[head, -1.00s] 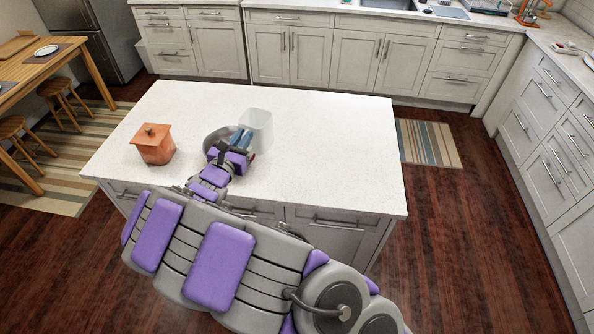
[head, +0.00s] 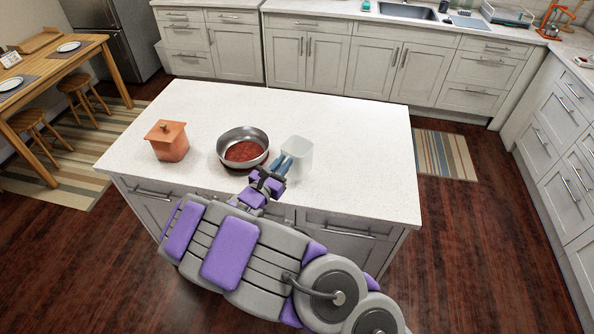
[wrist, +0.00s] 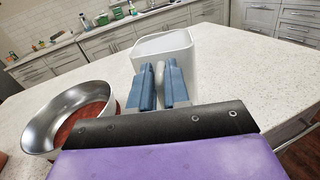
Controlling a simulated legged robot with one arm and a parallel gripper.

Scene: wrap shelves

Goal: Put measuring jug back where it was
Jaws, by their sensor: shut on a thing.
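The measuring jug (head: 298,153) is a whitish, translucent, square-sided container. It is upright, at or just above the island's worktop, right of the steel pan; whether its base touches the top is hard to tell. My gripper (head: 282,165) is at its near left side, with its blue fingers shut on it. In the wrist view the jug (wrist: 163,48) is straight ahead, with its open top showing.
A steel pan (head: 260,138) with a reddish inside stands left of the jug, close to my gripper. An orange lidded canister (head: 168,142) stands further left. The white island worktop (head: 365,150) is clear to the right and behind.

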